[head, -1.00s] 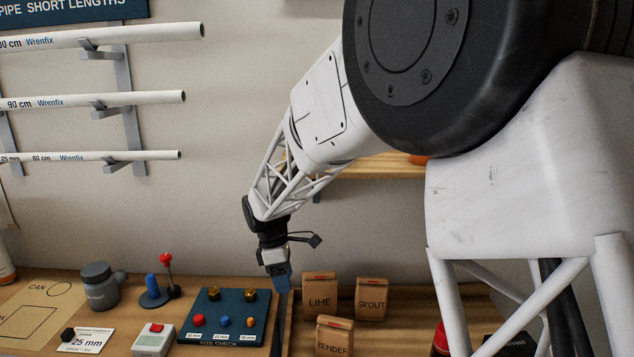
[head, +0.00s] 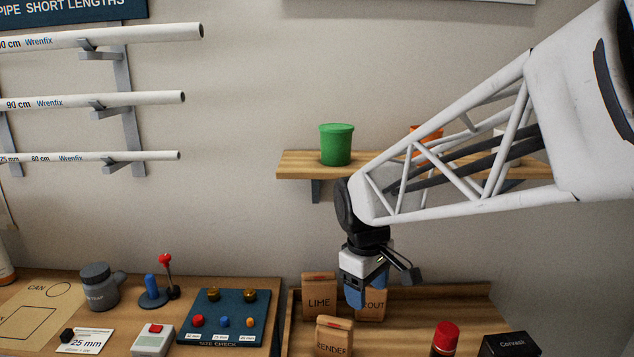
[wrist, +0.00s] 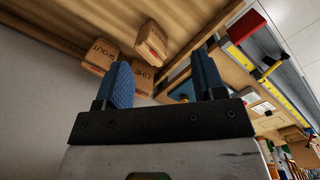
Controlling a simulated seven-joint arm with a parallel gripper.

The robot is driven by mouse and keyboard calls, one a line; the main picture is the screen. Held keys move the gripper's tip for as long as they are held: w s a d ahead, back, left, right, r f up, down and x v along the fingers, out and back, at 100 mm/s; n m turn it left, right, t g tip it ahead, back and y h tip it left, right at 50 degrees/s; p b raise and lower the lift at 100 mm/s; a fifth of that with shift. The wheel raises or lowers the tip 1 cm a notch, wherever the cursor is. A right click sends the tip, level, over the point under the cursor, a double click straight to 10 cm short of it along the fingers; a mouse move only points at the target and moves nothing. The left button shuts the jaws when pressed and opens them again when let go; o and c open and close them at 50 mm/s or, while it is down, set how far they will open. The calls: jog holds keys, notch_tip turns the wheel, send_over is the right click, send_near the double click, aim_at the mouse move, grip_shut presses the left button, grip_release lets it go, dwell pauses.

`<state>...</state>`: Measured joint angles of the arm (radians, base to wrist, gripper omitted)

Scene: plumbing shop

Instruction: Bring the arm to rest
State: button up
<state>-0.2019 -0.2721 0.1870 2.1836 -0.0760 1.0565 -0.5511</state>
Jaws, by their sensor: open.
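My gripper (head: 359,290) hangs from the white lattice arm in the head view, in front of the wall and above the tray with the bags. In the wrist view its two blue fingers (wrist: 165,85) stand apart with nothing between them. It is open and empty. In the head view it overlaps the grout bag (head: 372,305) and hides part of its label; the lime bag (head: 319,292) is just left of it. The render bag (head: 334,337) stands in front. The gripper looks clear of the bags, though the exact gap is hard to tell.
A wall shelf (head: 296,165) holds a green tub (head: 336,146) and an orange thing (head: 427,132) behind the arm. White pipes (head: 110,101) hang at left.

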jog(key=s+d+m+t, duration=0.1)
jog(key=s+d+m, duration=0.3)
jog(key=s, duration=0.5)
jog(key=s+d+m+t, duration=0.1)
jog(key=s+d+m, duration=0.4)
jog(key=s, duration=0.4)
jog(key=shift+s+t+y, duration=0.3)
jog(key=shift+s+y, duration=0.1)
dwell(1.6)
